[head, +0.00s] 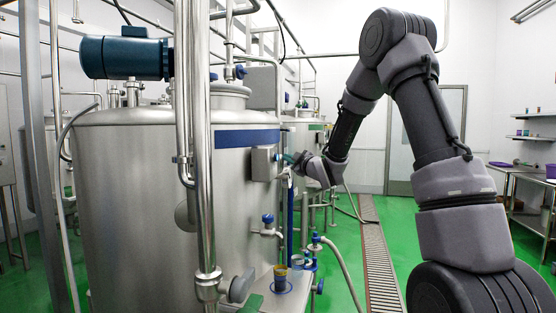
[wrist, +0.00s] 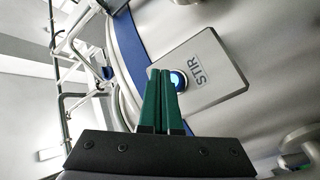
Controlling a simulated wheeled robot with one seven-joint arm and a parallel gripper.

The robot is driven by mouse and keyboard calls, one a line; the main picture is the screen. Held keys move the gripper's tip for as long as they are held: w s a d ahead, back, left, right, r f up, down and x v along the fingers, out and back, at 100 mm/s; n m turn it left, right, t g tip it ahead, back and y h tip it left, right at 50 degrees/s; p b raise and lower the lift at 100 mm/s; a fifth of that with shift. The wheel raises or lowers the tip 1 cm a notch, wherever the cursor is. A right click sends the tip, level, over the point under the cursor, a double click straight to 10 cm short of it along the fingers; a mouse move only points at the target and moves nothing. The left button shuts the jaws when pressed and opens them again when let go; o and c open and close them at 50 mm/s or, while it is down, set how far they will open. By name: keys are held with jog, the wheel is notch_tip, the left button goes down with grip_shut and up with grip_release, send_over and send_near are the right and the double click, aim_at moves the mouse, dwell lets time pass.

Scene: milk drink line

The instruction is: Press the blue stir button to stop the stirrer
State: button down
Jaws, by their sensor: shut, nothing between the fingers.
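The blue stir button (wrist: 178,80) sits on a grey box marked STIR (wrist: 208,75) in the wrist view. Its centre looks bright. The box (head: 264,164) is on the side of the large steel tank (head: 130,190) in the head view. My gripper (wrist: 161,73) is shut and empty, its green fingers together. In the wrist view the fingertips overlap the button's left edge; I cannot tell whether they touch it. In the head view my gripper (head: 291,158) is at the right face of the box, and the button is not clearly visible there.
A blue motor (head: 126,57) is on top of the tank. Upright steel pipes (head: 192,120) stand in front of it. A ledge with an orange-brown cup (head: 281,277) and blue-handled valves is below the box. Green floor with a drain grate lies to the right.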

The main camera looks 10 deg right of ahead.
jog(key=shift+w+a, duration=0.15)
jog(key=shift+a, duration=0.25)
jog(key=shift+w+a, duration=0.2)
jog(key=shift+a, duration=0.25)
dwell(0.6)
jog(key=shift+d, duration=0.15)
jog(key=shift+s+d, duration=0.4)
jog(key=shift+d, duration=0.35)
jog(key=shift+s+d, duration=0.4)
jog(key=shift+d, duration=0.5)
jog(key=shift+s+d, duration=0.35)
jog(key=shift+d, duration=0.6)
jog(key=shift+s+d, duration=0.4)
jog(key=shift+d, duration=0.5)
